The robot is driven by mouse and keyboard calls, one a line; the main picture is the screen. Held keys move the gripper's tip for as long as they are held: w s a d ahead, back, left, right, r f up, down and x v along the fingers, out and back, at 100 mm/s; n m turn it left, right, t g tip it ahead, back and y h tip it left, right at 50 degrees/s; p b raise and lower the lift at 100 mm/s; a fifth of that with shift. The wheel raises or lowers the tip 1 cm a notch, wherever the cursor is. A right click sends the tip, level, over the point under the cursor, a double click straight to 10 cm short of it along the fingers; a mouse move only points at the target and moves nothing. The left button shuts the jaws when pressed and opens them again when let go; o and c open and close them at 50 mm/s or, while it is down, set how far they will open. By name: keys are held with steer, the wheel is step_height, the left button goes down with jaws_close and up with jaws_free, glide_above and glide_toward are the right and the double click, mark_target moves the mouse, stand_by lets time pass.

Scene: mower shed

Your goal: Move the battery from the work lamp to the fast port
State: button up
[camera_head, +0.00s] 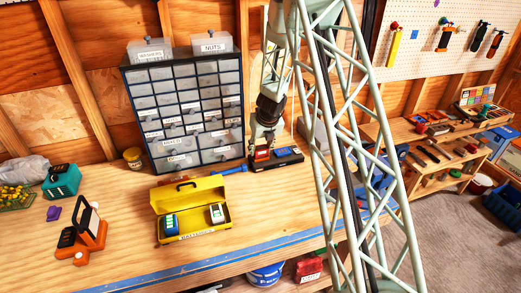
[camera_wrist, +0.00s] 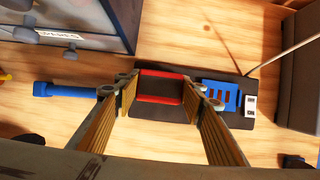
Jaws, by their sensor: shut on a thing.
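A red and dark battery (camera_wrist: 160,88) is between my gripper's two fingers (camera_wrist: 161,100) in the wrist view, and the jaws are shut on it. In the head view my gripper (camera_head: 264,138) points down with the red battery (camera_head: 262,154) beneath it, at the left part of a black charger (camera_head: 290,163). A blue battery (camera_wrist: 220,95) sits on the charger's right part, beside small white labels too small to read. I cannot tell whether the red battery is fully seated. An orange stand, probably the work lamp (camera_head: 92,232), is on the bench at the left.
A blue flashlight (camera_head: 231,170) lies just left of the charger. A drawer cabinet (camera_head: 187,110) stands behind it. An open yellow box (camera_head: 190,205) with batteries is in front. A teal device (camera_head: 62,180) is at the left. A grey box (camera_wrist: 300,85) stands right of the charger.

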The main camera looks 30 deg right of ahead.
steer(key=o, duration=1)
steer(key=shift+r, duration=0.15)
steer(key=shift+v, duration=5.85)
steer(key=shift+a, duration=0.1)
